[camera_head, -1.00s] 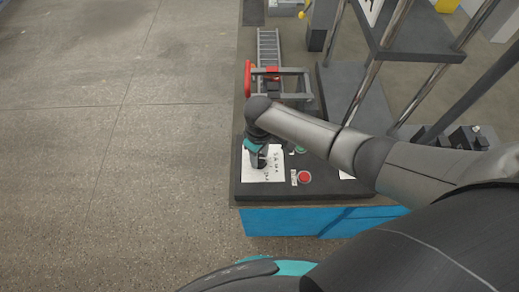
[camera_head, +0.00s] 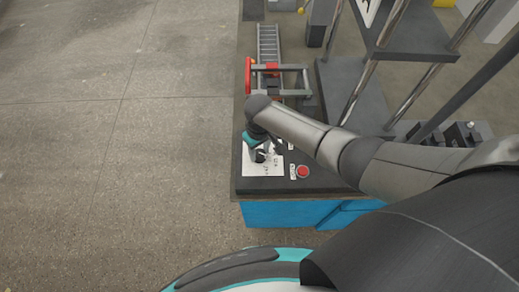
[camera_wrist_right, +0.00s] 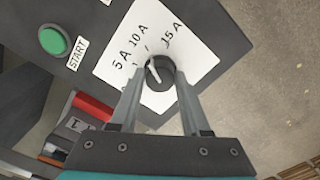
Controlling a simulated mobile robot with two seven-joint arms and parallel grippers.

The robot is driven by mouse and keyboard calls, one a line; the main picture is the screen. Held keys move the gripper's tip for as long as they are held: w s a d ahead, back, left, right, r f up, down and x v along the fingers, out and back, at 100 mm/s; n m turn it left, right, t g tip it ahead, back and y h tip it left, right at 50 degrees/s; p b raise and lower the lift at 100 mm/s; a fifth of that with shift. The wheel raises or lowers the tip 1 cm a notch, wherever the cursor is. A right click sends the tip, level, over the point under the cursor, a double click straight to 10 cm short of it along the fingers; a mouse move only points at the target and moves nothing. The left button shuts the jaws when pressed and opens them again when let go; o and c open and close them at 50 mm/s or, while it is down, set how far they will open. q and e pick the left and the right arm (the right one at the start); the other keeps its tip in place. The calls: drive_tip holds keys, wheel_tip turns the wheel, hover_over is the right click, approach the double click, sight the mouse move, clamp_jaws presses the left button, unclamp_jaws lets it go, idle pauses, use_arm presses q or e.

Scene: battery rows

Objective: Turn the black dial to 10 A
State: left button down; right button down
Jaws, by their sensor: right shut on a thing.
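The black dial (camera_wrist_right: 160,72) sits on a white label plate (camera_wrist_right: 192,42) marked 5 A, 10 A and 15 A. In the right wrist view its white pointer line slants to the upper left, roughly towards the 10 A mark. My right gripper (camera_wrist_right: 161,82) is shut on the dial, one finger on each side. In the head view, my right gripper (camera_head: 262,153) is over the white plate (camera_head: 262,169) and hides the dial. My left gripper is not in view.
A green START button (camera_wrist_right: 53,40) is beside the plate, and a red button (camera_head: 302,171) is to its right in the head view. A conveyor (camera_head: 268,45) and a shelf frame (camera_head: 345,90) stand behind. The floor to the left is clear.

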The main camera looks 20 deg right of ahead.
sight(259, 153)
drive_tip(key=shift+c, duration=1.9)
unclamp_jaws()
wheel_tip(259, 153, up, 15)
drive_tip(key=p, duration=0.4)
drive_tip(key=shift+r, duration=0.15)
